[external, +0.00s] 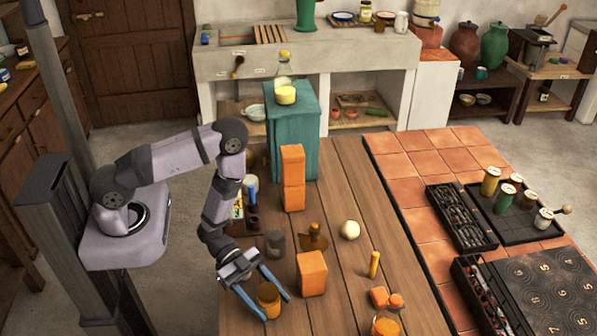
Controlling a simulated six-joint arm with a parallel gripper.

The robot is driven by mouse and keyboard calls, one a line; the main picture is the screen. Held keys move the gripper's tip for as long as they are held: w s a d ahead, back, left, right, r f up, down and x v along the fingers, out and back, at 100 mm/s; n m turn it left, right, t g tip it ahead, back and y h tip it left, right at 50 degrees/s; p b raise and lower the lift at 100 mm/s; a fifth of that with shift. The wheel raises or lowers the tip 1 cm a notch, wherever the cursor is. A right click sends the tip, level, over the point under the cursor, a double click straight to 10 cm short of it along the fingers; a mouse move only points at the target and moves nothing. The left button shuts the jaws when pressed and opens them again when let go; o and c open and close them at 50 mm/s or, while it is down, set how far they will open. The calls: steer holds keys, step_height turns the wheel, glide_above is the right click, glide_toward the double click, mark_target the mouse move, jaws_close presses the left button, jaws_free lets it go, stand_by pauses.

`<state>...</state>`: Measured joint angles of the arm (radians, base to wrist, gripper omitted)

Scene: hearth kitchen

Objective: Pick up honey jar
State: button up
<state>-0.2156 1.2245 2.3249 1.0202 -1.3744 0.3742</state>
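An amber jar (268,301), which looks like the honey jar, stands upright near the front left of the wooden table (352,235). My gripper (277,309) reaches down to it with two blue fingers spread wide, one on each side of the jar. The jar takes up most of the gap between the fingertips. Contact between the fingers and the jar cannot be made out. A second orange jar (386,326) stands farther right at the front, partly cut off by the picture edge.
An orange block (311,273) stands close to the right of my gripper. A dark grey jar (275,243) and a brown flask-like vessel (314,238) stand behind it. A pale ball (350,230) lies at centre.

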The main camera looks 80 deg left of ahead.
mark_target(268, 290)
steer(key=shift+r, duration=0.1)
steer(key=c, duration=1)
steer(key=shift+r, duration=0.15)
steer(key=shift+r+b, duration=0.4)
steer(key=shift+r, duration=3.05)
steer(key=shift+r+p, duration=0.5)
steer(key=shift+r, duration=0.9)
